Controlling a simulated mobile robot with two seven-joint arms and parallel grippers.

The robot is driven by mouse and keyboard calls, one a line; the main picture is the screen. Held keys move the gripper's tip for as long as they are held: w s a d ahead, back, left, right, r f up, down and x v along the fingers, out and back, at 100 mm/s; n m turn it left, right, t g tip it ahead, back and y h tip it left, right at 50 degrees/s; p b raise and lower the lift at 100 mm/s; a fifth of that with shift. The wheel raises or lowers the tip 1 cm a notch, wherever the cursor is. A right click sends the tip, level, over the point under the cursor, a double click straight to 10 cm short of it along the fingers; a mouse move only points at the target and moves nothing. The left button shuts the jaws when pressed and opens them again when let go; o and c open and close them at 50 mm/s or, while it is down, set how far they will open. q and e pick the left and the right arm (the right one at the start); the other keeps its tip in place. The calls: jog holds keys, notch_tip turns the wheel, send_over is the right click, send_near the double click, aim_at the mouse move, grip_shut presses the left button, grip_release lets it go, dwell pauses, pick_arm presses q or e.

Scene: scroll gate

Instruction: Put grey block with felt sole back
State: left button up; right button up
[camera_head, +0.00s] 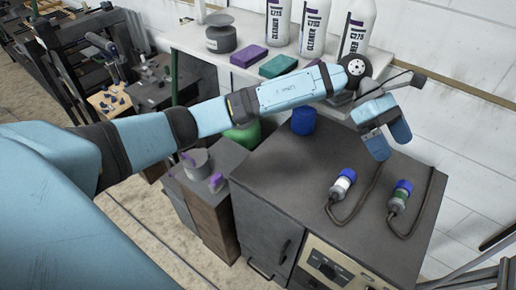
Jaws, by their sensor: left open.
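My left arm reaches across the picture from the left, and my left gripper (389,141) hangs over the back right part of the grey cabinet's top. Its two blue fingers are apart, and I see nothing held between them. A purple block (249,56) and a green block (278,66) lie on the white shelf behind my arm. I cannot pick out a grey block with a felt sole for certain; my forearm and wrist hide part of the shelf. My right gripper is not in view.
The grey cabinet (275,165) carries a blue cylinder (303,121) and two blue-capped connectors (342,185) (399,196) with dark cables. White cleaner bottles (314,27) and a grey round pot (221,38) stand on the shelf. The cabinet top's front left is clear.

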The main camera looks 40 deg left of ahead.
pick_arm(q)
jog(key=s+d+f+n+t+h, duration=0.2)
jog(key=s+d+n+h, duration=0.25)
jog(key=n+h, duration=0.4)
jog(key=s+a+f+n+t+y, duration=0.4)
jog(key=a+f+n+t, duration=0.5)
jog(key=n, duration=0.8)
jog(key=s+a+f+n+t+y, duration=0.1)
jog(key=a+f+n+t+y, duration=0.6)
jog(key=n, duration=1)
jog(key=s+a+f+n+g+y, duration=0.1)
jog(key=s+a+f+n+y, duration=0.1)
jog(key=s+f+n, duration=0.3)
jog(key=s+a+f+n+g+y, duration=0.2)
jog(key=s+f+n, duration=0.3)
jog(key=s+f, duration=0.5)
jog(key=shift+s+a+f+n+y, duration=0.25)
jog(key=shift+a+n+y, duration=0.1)
jog(key=shift+y, duration=0.1)
